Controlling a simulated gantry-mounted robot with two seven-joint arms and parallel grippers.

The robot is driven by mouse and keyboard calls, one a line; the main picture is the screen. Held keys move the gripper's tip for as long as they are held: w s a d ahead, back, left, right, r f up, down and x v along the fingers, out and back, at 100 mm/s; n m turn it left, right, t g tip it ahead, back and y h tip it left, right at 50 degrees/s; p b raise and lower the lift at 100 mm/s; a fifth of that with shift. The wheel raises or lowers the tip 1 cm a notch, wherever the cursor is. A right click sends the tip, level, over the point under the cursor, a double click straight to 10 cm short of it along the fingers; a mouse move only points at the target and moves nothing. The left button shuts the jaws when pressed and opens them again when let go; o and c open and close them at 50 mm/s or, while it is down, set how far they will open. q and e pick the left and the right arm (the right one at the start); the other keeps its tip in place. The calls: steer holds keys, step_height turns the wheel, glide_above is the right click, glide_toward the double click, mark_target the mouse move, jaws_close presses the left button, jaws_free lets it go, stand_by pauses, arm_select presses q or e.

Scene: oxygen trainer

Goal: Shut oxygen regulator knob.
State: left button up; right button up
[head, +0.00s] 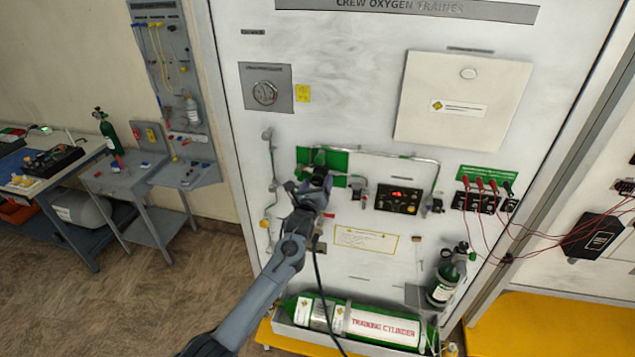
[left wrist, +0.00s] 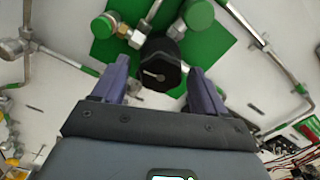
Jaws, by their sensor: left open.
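A black faceted knob (left wrist: 161,62) with a pale pointer mark stands out from the green backing plate (left wrist: 110,50) in the left wrist view; I take it as the regulator knob. My left gripper (left wrist: 157,70) is open, with one finger on each side of the knob's near end. I cannot tell whether either finger touches it. In the head view my left gripper (head: 316,182) is in front of the green plate (head: 333,160) on the trainer panel and hides most of the knob area. My right gripper is not in view.
Metal pipes (head: 395,155) and green round knobs (left wrist: 198,14) lie close around the black knob. A control box with a red display (head: 398,198) is to the right. A training cylinder (head: 380,326) lies below. Red cables (head: 540,235) hang at the right.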

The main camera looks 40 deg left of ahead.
arm_select(q)
steer(key=shift+w+a, duration=0.1)
steer(key=shift+w, duration=0.3)
steer(key=shift+c, duration=0.2)
steer(key=c, duration=1)
